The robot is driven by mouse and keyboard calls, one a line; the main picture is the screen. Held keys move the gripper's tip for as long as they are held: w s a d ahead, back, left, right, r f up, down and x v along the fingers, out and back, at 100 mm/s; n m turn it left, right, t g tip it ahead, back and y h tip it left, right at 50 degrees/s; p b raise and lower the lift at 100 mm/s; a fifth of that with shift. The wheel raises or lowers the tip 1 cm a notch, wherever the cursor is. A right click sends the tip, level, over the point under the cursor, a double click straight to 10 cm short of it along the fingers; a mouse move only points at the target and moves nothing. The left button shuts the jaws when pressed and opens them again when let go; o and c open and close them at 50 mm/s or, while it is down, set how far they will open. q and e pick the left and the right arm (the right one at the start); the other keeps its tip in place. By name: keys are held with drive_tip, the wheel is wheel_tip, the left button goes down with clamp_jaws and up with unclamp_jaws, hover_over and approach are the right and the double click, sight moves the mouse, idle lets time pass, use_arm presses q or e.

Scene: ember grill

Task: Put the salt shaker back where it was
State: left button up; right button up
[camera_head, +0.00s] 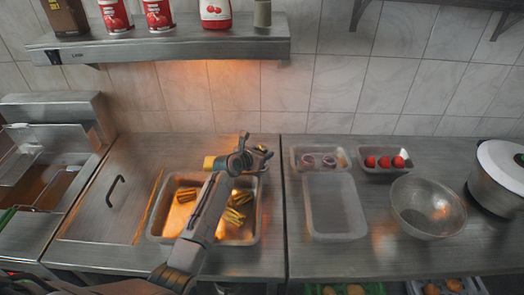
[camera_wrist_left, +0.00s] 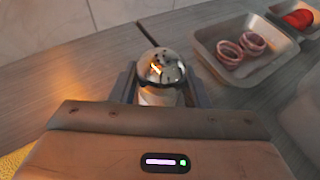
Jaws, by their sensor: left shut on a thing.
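The salt shaker (camera_wrist_left: 161,72) has a shiny domed metal top with small holes and a pale body. In the left wrist view it sits between the two fingers of my left gripper (camera_wrist_left: 160,85), which is shut on it. Its lower body is hidden behind the gripper housing. In the head view my left gripper (camera_head: 258,156) is over the counter at the back edge of the tray of golden food (camera_head: 165,240). I cannot make out the shaker clearly there. My right gripper is not in view.
A metal shelf (camera_head: 180,45) on the wall holds a brown box, two red cans, a red-and-white bottle and a greyish container. On the right counter are an onion tray (camera_head: 343,160), a tomato tray (camera_head: 385,177), an empty tray (camera_head: 335,205), a bowl (camera_head: 428,208) and a pot (camera_head: 497,190).

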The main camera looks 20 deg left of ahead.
use_arm(q)
drive_tip(key=shift+f, duration=0.1)
drive_tip(key=o, duration=1)
drive_tip(key=shift+o, duration=0.6)
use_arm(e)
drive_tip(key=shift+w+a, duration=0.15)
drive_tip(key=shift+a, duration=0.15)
use_arm(q)
drive_tip(key=b+v, duration=0.1)
drive_tip(key=v, duration=1.1)
drive_tip(key=shift+b, duration=0.35)
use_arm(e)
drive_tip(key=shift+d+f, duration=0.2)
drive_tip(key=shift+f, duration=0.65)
use_arm(q)
drive_tip(key=shift+s, duration=0.1)
